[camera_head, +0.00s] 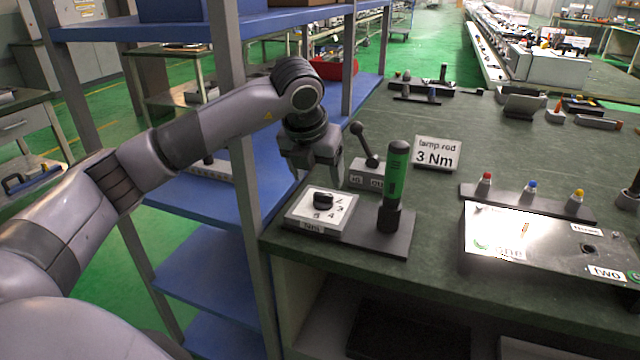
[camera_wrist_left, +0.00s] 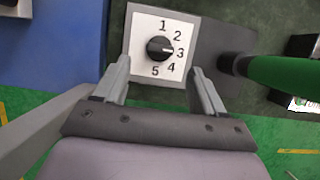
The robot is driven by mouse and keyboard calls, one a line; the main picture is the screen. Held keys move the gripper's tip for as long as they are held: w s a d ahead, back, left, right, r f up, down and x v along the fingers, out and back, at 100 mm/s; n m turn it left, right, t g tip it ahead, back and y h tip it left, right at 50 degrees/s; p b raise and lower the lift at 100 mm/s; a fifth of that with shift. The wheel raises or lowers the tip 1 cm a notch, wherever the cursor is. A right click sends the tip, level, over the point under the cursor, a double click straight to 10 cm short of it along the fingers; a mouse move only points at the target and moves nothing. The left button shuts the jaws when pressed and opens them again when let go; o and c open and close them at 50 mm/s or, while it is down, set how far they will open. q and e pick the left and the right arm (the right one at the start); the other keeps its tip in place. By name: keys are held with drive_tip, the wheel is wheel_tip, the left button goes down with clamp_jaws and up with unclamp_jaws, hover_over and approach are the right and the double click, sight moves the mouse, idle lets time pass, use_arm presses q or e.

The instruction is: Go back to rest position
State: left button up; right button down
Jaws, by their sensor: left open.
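My left gripper (camera_head: 318,172) is in the head view, pointing down above and just behind the dial box on the workbench. In the left wrist view its two fingers (camera_wrist_left: 158,80) are apart with nothing between them. The white dial box (camera_head: 322,212) has a black knob (camera_head: 323,200) and printed numbers. In the left wrist view the knob (camera_wrist_left: 159,49) has its mark toward 3. The fingers appear on either side of the box's near part in that view; I cannot tell if they touch it. My right gripper is not in view.
A green-handled tool (camera_head: 395,178) stands upright right of the dial box. A lever box (camera_head: 368,172) and a "3 Nm" sign (camera_head: 437,153) are behind. A blue shelf (camera_head: 205,195) with upright posts stands close to my left arm. A metal box (camera_head: 550,245) lies at right.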

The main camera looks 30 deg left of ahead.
use_arm(q)
drive_tip(key=shift+s+r, duration=0.25)
drive_tip(key=shift+r, duration=0.35)
